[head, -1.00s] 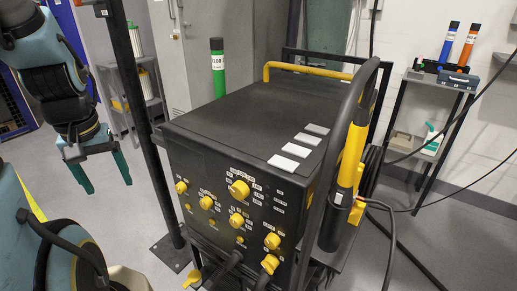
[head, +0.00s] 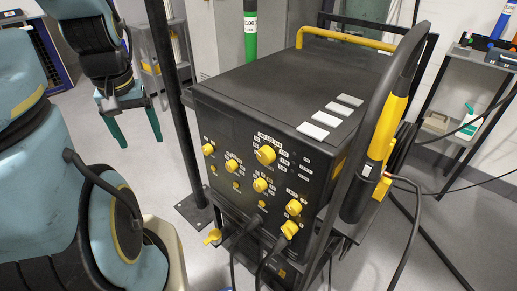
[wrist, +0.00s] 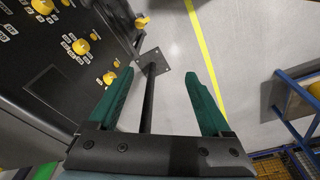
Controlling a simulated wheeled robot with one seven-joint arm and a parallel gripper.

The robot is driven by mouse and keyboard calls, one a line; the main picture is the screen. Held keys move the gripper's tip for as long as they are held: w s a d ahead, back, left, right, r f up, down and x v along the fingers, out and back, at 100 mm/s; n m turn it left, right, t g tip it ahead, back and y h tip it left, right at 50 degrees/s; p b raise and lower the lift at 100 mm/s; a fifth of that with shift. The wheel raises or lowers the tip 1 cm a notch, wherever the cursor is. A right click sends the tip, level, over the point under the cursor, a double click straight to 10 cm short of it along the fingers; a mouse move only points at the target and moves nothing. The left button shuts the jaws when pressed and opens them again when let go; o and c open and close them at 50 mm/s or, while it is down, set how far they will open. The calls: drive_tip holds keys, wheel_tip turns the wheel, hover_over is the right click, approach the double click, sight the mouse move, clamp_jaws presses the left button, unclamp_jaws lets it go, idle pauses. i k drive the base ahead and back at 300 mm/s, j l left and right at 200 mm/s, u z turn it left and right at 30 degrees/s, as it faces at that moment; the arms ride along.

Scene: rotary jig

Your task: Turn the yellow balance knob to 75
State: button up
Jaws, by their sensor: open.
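A black cabinet (head: 270,85) carries several yellow knobs on its front panel. The largest-looking yellow knob (head: 265,155) is at the upper middle, with another yellow knob (head: 260,184) below it. Their labels are too small to read, so I cannot tell which is the balance knob. My gripper (head: 140,142) is open and empty, fingers pointing down, left of the cabinet and apart from all knobs. In the wrist view, my open gripper (wrist: 159,72) shows green fingers, with yellow knobs (wrist: 81,46) on the panel to the left.
A black post (head: 170,110) stands between my gripper and the cabinet; its foot plate (wrist: 152,60) shows beyond the fingers. A thick black cable with a yellow handle (head: 385,128) hangs at the cabinet's right. Four-legged shelf (head: 455,120) stands behind. Open floor lies left.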

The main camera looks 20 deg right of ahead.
sight(231, 166)
drive_tip(key=u, duration=1.35)
drive_tip(key=k+j+u, duration=0.15)
drive_tip(key=k, duration=0.45)
drive_tip(key=k+j+u, duration=0.1)
drive_tip(key=k, duration=0.5)
